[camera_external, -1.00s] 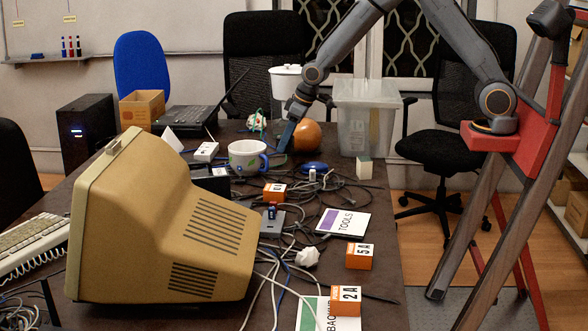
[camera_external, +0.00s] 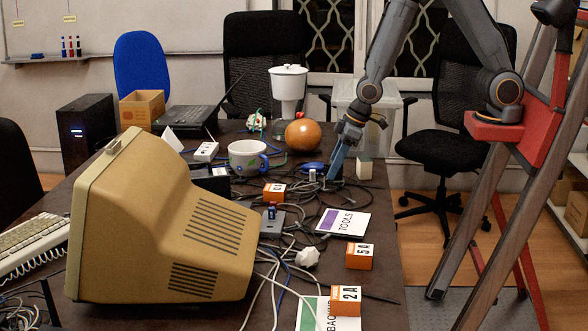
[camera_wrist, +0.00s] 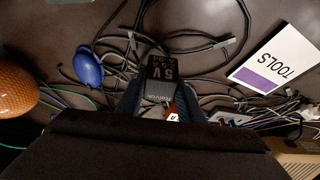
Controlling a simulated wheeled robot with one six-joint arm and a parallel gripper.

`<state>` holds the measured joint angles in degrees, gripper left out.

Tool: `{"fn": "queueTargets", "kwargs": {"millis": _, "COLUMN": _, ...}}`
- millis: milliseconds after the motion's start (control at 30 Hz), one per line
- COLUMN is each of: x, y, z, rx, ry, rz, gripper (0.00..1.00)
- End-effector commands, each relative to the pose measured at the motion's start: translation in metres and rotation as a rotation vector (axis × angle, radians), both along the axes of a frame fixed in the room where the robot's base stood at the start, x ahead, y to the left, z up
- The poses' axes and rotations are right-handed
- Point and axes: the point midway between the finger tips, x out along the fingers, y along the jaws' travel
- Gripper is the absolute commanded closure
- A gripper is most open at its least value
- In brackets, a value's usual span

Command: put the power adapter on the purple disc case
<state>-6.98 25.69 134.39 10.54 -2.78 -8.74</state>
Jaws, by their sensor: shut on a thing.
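The power adapter (camera_wrist: 160,68) is a black block marked 5V in the wrist view, with a grey face below it. My gripper (camera_wrist: 160,95) is shut on it, with one dark finger on each side. In the external view my gripper (camera_external: 334,172) points down over the cables near the table's right edge; I cannot make the adapter out clearly there. The purple disc case (camera_external: 353,223) is white with a purple band and the word TOOLS. It lies flat on the table, nearer the camera than my gripper. It also shows at the upper right of the wrist view (camera_wrist: 291,50).
Tangled cables (camera_wrist: 105,35) lie around. Orange 5A (camera_external: 358,260) and 2A (camera_external: 345,303) blocks stand nearer the camera. An old monitor (camera_external: 160,230) fills the left.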

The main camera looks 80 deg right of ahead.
Motion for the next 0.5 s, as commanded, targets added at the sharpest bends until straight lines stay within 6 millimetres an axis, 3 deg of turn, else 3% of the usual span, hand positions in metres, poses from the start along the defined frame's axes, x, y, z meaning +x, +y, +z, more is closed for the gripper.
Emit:
{"fn": "queueTargets", "kwargs": {"millis": 33, "x": -0.001, "y": 0.014, "z": 0.011, "rx": 0.001, "ry": 0.000, "rz": 0.022, "gripper": 0.92}}
{"fn": "queueTargets", "kwargs": {"millis": 500, "x": -0.013, "y": 0.148, "z": 0.056, "rx": 0.000, "ry": -0.002, "rz": 0.207, "gripper": 0.92}}
